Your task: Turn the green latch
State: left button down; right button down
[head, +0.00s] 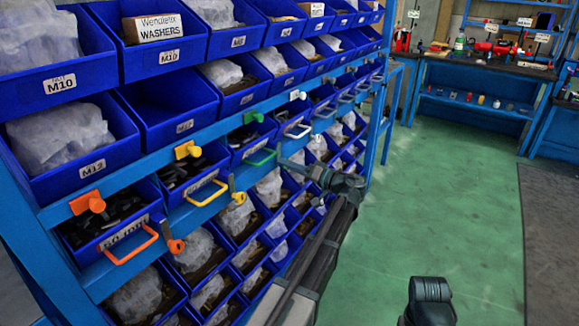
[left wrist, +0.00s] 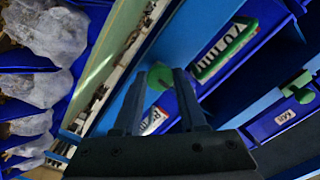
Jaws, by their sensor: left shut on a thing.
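The green drawer handle (head: 262,157) is on a blue drawer in the middle of the rack row. It also shows in the left wrist view (left wrist: 225,50). A round green latch (left wrist: 160,77) sits beside that handle, between my left fingertips (left wrist: 158,88). My left gripper (head: 284,163) is shut on this latch and hides it in the head view. Another green latch (head: 254,117) is on the rail above the drawer, and it also shows at the right of the left wrist view (left wrist: 297,84).
Orange (head: 132,243), yellow (head: 207,192) and white (head: 298,130) handles mark neighbouring drawers in the same row. Blue bins (head: 165,115) sit above and below. A blue workbench (head: 475,112) stands at the far right. Green floor (head: 430,180) lies clear right of the rack.

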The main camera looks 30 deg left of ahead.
pick_arm(q)
jog(key=shift+c, duration=2.3)
grip_release()
jog(key=s+d, duration=0.1)
jog(key=d, duration=1.3)
jog(key=shift+a, duration=0.1)
jog(key=s+d+r+m+g+h+p, duration=0.1)
jog(key=s+d+r+m+h+p, duration=0.2)
jog(key=s+d+m+h+p, duration=0.8)
jog(key=s+d+h+p, duration=0.5)
jog(key=s+d+p, duration=0.6)
jog(key=s+p, duration=0.2)
jog(key=shift+s+g+h+p, duration=0.4)
jog(key=shift+s, duration=0.65)
